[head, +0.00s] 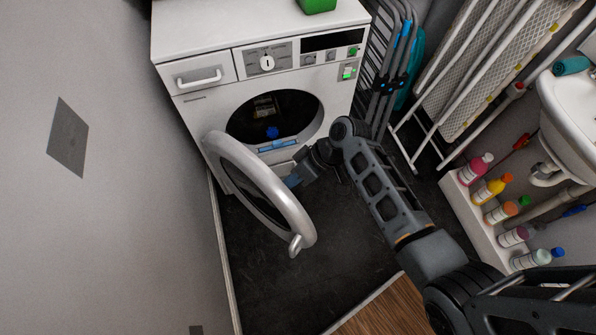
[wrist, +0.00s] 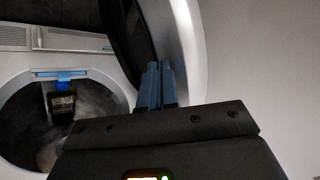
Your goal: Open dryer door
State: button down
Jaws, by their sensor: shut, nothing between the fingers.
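The white dryer (head: 195,115) stands against the far wall. Its round door (head: 285,198) is swung wide open toward the lower left, and the drum opening (head: 240,122) is uncovered. The door's handle (head: 296,244) is at its free edge, pointing toward me. My gripper (head: 292,181) is shut and empty, on the inner side of the door, between door and dryer body. In the wrist view my gripper's fingers (wrist: 155,85) are together beside the door's pale rim (wrist: 190,50). I cannot tell whether they touch it.
A grey wall (head: 100,200) is close on the left of the door. A folded drying rack (head: 390,60) and an ironing board (head: 480,60) lean right of the dryer. Several bottles (head: 491,188) stand on a ledge below a sink (head: 575,105). The dark floor (head: 330,240) before the dryer is clear.

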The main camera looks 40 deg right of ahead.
aim_at(276, 201)
jog(key=shift+m+t+h, duration=0.3)
jog(key=shift+m+t, duration=0.1)
jog(key=shift+m, duration=0.3)
jog(key=a, duration=0.2)
jog(key=s+a+p, duration=0.1)
jog(key=a, duration=0.1)
jog(key=a+p, duration=0.1)
jog(key=a, duration=0.1)
jog(key=shift+s+a+r, duration=0.15)
jog(key=shift+s+r, duration=0.05)
jog(key=shift+s, duration=0.1)
jog(key=a, duration=0.9)
jog(key=shift+s+f, duration=0.15)
jog(key=shift+f, duration=0.05)
jog(key=shift+d, duration=0.1)
